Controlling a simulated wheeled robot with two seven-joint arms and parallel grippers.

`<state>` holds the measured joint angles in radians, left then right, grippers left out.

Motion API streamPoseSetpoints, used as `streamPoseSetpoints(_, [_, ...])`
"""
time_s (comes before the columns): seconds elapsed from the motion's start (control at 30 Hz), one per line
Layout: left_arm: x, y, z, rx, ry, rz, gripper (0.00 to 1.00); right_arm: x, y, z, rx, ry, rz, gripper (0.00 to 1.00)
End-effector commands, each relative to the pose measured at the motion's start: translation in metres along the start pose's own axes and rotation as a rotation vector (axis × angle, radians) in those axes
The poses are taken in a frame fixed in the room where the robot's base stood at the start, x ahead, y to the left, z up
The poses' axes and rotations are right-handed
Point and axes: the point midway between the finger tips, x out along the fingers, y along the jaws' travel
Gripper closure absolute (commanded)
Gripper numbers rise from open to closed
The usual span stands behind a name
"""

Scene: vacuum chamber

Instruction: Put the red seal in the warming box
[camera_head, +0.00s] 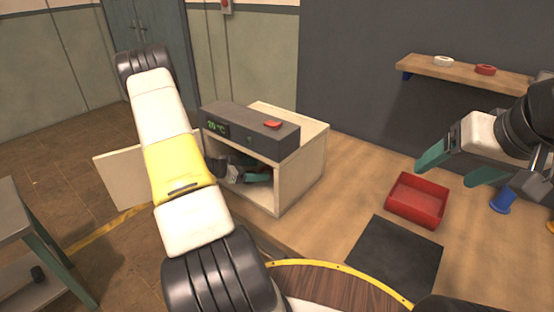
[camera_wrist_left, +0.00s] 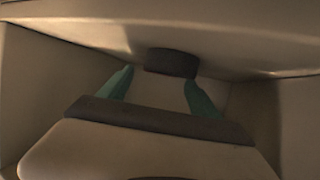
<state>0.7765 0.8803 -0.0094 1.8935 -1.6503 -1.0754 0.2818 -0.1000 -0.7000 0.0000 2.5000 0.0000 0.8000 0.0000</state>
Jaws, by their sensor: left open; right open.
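The warming box (camera_head: 318,158) is a pale wooden box with an open front under a dark control panel (camera_head: 250,130) with a green display. Its door (camera_head: 122,178) stands open to the left. My left gripper (camera_head: 260,176) is inside the box, open. In the left wrist view its teal fingers (camera_wrist_left: 160,88) are apart, with a dark block (camera_wrist_left: 171,62) beyond them. I see no red seal between them. A red ring (camera_head: 485,69), which looks like the red seal, lies on the wall shelf. My right gripper (camera_head: 443,176) is open and empty above the table.
A white ring (camera_head: 443,61) lies on the shelf (camera_head: 460,74), left of the red one. On the table are a red tray (camera_head: 418,214), a dark mat (camera_head: 395,258) and a blue object (camera_head: 502,201). A red part (camera_head: 272,124) is on the box's panel.

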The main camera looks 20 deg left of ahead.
Motion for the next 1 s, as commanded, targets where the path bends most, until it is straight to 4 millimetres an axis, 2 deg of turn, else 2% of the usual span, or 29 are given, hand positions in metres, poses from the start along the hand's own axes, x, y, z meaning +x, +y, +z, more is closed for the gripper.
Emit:
streamPoseSetpoints(0.03, [-0.013,-0.001,0.000,0.000,-0.003,-0.004,0.27,0.000,0.000,0.000,0.000,0.000,0.000,0.27])
streamPoseSetpoints(0.2, [-0.051,-0.001,0.000,0.001,-0.002,-0.003,0.27,0.000,0.000,0.000,0.000,0.000,0.000,0.27])
streamPoseSetpoints(0.4, [-0.082,-0.001,0.000,-0.001,-0.001,-0.002,0.27,0.000,0.000,0.000,0.000,0.000,0.000,0.27])
streamPoseSetpoints(0.6, [-0.093,0.000,0.000,-0.001,-0.001,0.001,0.27,0.000,0.000,0.000,0.000,0.000,0.000,0.27])
streamPoseSetpoints(1.0, [-0.093,0.000,0.000,-0.001,-0.001,0.001,0.27,0.000,0.000,0.000,0.000,0.000,0.000,0.27])
